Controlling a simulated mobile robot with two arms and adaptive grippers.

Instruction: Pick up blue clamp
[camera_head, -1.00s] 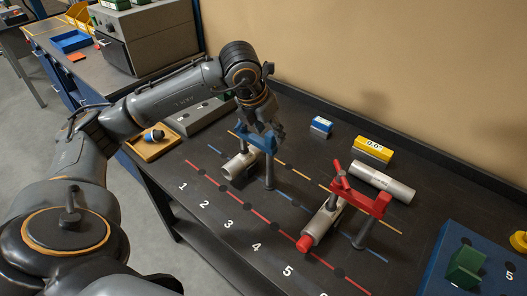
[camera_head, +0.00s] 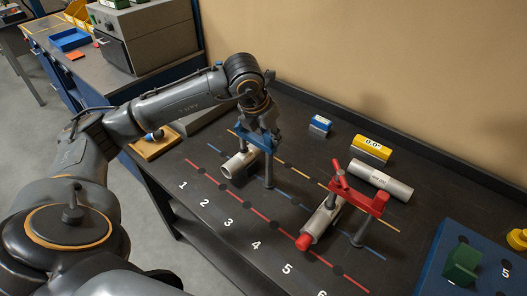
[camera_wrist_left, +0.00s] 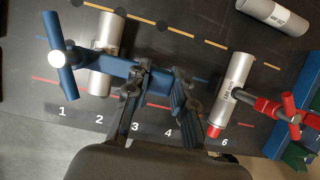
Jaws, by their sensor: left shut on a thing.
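The blue clamp (camera_head: 268,172) stands upright on the dark bench, its arm reaching over a silver cylinder (camera_head: 231,166) that lies near the painted numbers. My left gripper (camera_head: 267,135) is above the clamp and shut on it, hiding part of its top. In the left wrist view the fingers (camera_wrist_left: 158,84) straddle the blue clamp's bar (camera_wrist_left: 118,68). The clamp's cross handle (camera_wrist_left: 65,80) and the silver cylinder (camera_wrist_left: 105,40) show at the left there. My right gripper is not in view.
A red clamp (camera_head: 377,205) stands over a second cylinder (camera_head: 322,222) to the right. Another cylinder (camera_head: 380,181), a yellow block (camera_head: 372,148) and a small blue block (camera_head: 320,125) lie farther back. A blue board (camera_head: 438,275) is at the right edge.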

